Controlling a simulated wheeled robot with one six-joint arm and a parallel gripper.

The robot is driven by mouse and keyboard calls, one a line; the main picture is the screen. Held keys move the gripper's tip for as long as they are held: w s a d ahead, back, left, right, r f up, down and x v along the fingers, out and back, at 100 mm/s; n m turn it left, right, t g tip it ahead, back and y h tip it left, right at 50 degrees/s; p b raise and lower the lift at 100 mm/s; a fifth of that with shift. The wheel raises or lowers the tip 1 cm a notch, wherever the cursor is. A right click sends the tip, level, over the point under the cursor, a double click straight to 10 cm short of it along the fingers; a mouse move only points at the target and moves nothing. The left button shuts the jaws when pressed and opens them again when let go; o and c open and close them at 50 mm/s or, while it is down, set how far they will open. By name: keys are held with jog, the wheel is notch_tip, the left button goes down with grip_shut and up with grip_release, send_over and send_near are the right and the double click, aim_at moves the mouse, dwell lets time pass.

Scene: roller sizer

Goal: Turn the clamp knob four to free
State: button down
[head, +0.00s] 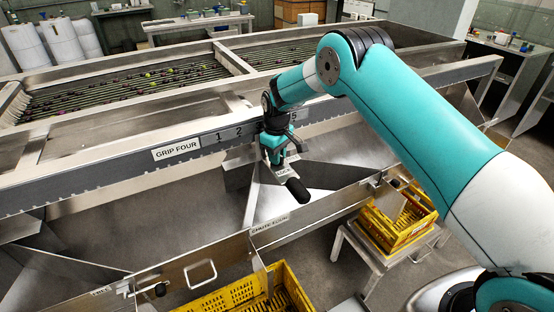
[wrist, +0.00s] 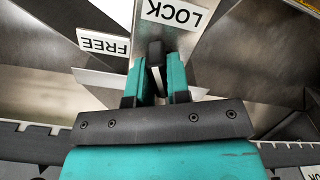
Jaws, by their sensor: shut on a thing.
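My gripper (head: 276,155) reaches down in front of the sizer's front rail, right of the GRIP FOUR label (head: 177,150). In the wrist view its two teal fingers (wrist: 158,75) are shut on a dark upright piece, the clamp knob (wrist: 155,55), with a pale strip below it. A white LOCK label (wrist: 173,13) lies just beyond the fingers, and a FREE label (wrist: 104,43) lies to their left. Both read upside down. In the head view a black rounded grip (head: 297,190) sticks out just below my gripper; how it joins the knob is hidden.
Yellow crates stand at the front (head: 240,297) and on a stand at right (head: 398,222). The long front rail (head: 100,180) and roller bed (head: 125,85) lie behind.

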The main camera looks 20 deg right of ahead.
jog(key=shift+n+b, duration=0.45)
jog(key=shift+n, duration=0.75)
jog(key=shift+r, duration=0.1)
jog(key=c, duration=1.1)
grip_release()
notch_tip(320, 180, up, 17)
jog(key=shift+r+b, duration=0.2)
jog(key=shift+b, duration=1.05)
